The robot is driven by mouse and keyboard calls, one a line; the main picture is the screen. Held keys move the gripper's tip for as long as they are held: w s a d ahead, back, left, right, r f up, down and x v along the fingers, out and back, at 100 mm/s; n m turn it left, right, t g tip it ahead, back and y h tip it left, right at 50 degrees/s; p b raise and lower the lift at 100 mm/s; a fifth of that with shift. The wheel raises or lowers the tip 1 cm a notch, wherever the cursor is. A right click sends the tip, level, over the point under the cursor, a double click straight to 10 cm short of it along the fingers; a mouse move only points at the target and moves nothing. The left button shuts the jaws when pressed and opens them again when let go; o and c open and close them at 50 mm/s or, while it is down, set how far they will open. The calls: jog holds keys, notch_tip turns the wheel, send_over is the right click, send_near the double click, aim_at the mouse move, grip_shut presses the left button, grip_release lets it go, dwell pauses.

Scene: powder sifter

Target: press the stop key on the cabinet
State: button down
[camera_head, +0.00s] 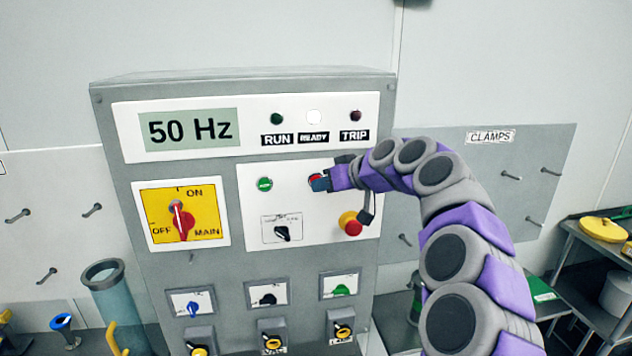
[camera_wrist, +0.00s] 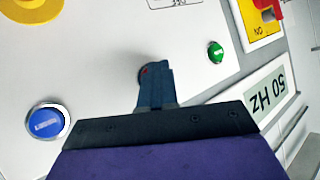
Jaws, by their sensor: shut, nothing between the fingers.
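The cabinet (camera_head: 120,210) stands ahead, with a white key panel. A red key (camera_head: 314,177), taken to be the stop key, is mostly covered by my gripper (camera_head: 320,184). In the wrist view a little red of the key (camera_wrist: 144,70) shows at the tips of my gripper (camera_wrist: 153,72). My gripper is shut and empty, its tips at the key. I cannot tell whether they touch or press it. A green key (camera_head: 263,184) is to the left; it also shows in the wrist view (camera_wrist: 215,52).
A red mushroom button (camera_head: 351,225) on a yellow base sits below right of my gripper. A blue button (camera_wrist: 47,122) shows in the wrist view. The display (camera_head: 190,129) reads 50 Hz. The READY lamp (camera_head: 314,117) is white; the RUN and TRIP lamps look dark.

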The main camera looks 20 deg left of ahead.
jog(key=shift+f, duration=0.1)
dwell(0.6)
jog(key=shift+s+d+b, duration=0.35)
jog(key=shift+s+b, duration=0.25)
jog(key=shift+b, duration=0.25)
jog(key=s+d+b, duration=0.1)
jog(key=s+b, duration=0.1)
jog(key=s, duration=0.1)
jog(key=s+d+b, duration=0.1)
jog(key=b, duration=0.1)
jog(key=shift+s+d, duration=0.15)
jog(key=shift+d, duration=0.15)
